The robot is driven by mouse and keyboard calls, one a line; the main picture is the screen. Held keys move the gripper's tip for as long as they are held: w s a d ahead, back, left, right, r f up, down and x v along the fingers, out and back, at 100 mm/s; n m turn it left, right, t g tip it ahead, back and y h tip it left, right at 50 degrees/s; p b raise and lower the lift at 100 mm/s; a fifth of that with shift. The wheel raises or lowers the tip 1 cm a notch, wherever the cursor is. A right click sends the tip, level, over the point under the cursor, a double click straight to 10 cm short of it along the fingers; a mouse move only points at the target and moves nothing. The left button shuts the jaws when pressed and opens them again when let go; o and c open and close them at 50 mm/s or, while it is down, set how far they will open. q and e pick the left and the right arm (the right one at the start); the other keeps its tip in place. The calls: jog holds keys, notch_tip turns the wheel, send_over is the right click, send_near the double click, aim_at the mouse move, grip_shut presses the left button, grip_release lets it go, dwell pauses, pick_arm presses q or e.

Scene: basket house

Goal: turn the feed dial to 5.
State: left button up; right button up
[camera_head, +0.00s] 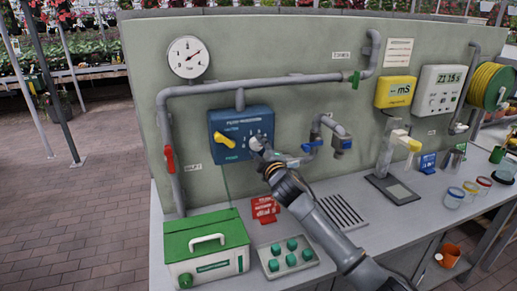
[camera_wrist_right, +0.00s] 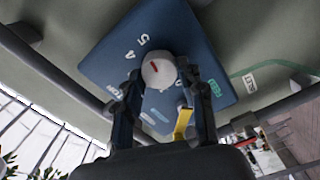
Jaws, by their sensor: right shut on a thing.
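The blue feed box (camera_head: 228,122) is fixed to the green panel wall, with a yellow lever (camera_head: 225,140) on its left half. The feed dial (camera_wrist_right: 160,70) is a round pale knob with a red mark, seen in the right wrist view. Printed figures 5 and 4 show on the blue face beside it, to its upper left. The red mark is on the knob's upper-left part; its exact setting cannot be told. My left gripper is not in view.
Grey pipes with a red valve handle (camera_head: 169,159) and blue valves (camera_head: 342,144) flank the box. On the bench below are a green-and-white case (camera_head: 205,248), a tray of green knobs (camera_head: 289,258) and a red sign (camera_head: 265,209).

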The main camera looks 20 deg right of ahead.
jog(key=o, duration=1.2)
jog(key=s, duration=1.2)
jog(key=shift+d, duration=0.2)
